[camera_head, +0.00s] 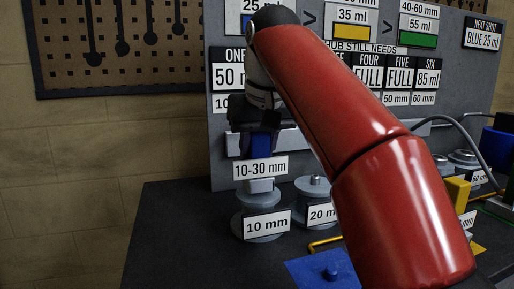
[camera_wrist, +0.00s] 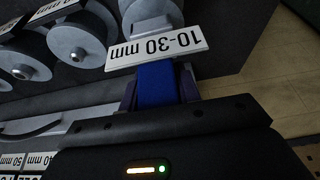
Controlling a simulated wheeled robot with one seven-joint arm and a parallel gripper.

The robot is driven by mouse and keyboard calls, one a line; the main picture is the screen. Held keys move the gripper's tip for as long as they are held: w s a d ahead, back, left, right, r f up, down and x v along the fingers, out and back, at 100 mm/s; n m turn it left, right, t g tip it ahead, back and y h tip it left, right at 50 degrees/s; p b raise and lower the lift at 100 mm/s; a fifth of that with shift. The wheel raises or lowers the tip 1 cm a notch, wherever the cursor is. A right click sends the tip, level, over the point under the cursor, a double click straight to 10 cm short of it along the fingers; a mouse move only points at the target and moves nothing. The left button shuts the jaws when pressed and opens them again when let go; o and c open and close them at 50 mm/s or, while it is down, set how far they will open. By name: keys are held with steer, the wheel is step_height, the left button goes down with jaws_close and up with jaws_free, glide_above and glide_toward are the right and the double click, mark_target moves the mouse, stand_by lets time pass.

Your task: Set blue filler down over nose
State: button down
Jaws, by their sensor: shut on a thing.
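My gripper (camera_head: 260,150) points down, shut on a blue block (camera_head: 262,144), which I take as the blue filler. In the wrist view the blue block (camera_wrist: 157,84) sits between the two fingers. A white "10-30 mm" label (camera_head: 260,168) is just beyond the fingertips; I cannot tell what it is fixed to. Below it are a small grey block (camera_head: 260,185) and a round grey piece (camera_head: 258,201) with a "10 mm" label (camera_head: 266,225). Whether the blue block touches anything beneath is hidden. Nothing in view can be surely identified as the nose.
A grey round piece labelled "20 mm" (camera_head: 313,187) stands close to the right. A blue plate (camera_head: 322,270) lies in front, and a yellow block (camera_head: 458,193) stands at right. A grey board (camera_head: 228,170) with signs rises behind. The dark tabletop (camera_head: 170,235) is clear at left.

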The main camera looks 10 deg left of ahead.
steer(key=shift+f+b, duration=0.35)
steer(key=shift+f, duration=0.1)
steer(key=c, duration=0.9)
jaws_free()
steer(key=shift+f, duration=0.15)
steer(key=p+v, duration=0.4)
steer(key=v, duration=0.4)
steer(key=shift+w, duration=0.1)
